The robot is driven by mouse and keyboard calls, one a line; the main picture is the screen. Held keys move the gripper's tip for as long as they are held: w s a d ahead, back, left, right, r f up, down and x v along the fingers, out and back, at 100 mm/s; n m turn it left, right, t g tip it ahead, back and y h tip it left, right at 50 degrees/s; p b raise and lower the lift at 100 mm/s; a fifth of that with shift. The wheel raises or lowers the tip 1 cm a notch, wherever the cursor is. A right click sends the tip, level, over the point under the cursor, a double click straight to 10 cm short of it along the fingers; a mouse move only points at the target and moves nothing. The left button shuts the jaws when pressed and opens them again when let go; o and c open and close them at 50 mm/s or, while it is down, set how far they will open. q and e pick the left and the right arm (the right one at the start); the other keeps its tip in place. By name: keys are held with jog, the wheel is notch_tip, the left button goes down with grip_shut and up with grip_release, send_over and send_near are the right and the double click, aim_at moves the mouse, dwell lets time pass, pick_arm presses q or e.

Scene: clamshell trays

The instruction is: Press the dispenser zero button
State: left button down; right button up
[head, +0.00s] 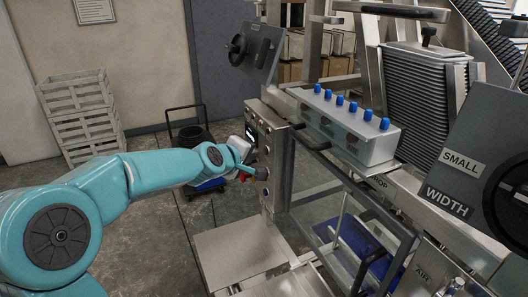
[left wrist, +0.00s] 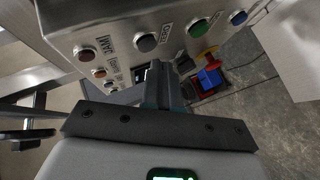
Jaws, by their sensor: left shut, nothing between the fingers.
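A steel control box (head: 265,120) stands on the machine frame, left of centre in the head view. In the left wrist view its panel (left wrist: 115,28) fills the top, with an orange-brown button (left wrist: 88,54), a grey button (left wrist: 146,42), a green button (left wrist: 197,28), a blue button (left wrist: 238,18) and smaller ones. One label reads JAM; I cannot read which button is zero. My left gripper (left wrist: 158,72) is shut and empty, its tips close in front of the panel by a small dark display. They hide part of the panel; I cannot tell whether they touch.
A clear-fronted box with several blue knobs (head: 348,119) and a black handle (head: 309,138) sit right of the panel. A slanted dark plate with a handwheel (head: 256,50) is above it. White crates (head: 82,112) are stacked at the left wall.

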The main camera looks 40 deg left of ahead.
dwell(0.8)
pick_arm(q)
jog(key=shift+w+d+p, duration=0.2)
jog(key=shift+w+p, duration=0.2)
jog(key=shift+p, duration=0.05)
jog(key=shift+w+d+p, duration=0.15)
jog(key=shift+w+p, duration=0.15)
jog(key=shift+p, duration=0.05)
dwell(0.5)
dwell(0.3)
jog(key=shift+s+a+b, duration=0.4)
jog(key=shift+s+b, duration=0.35)
jog(key=shift+b, duration=0.05)
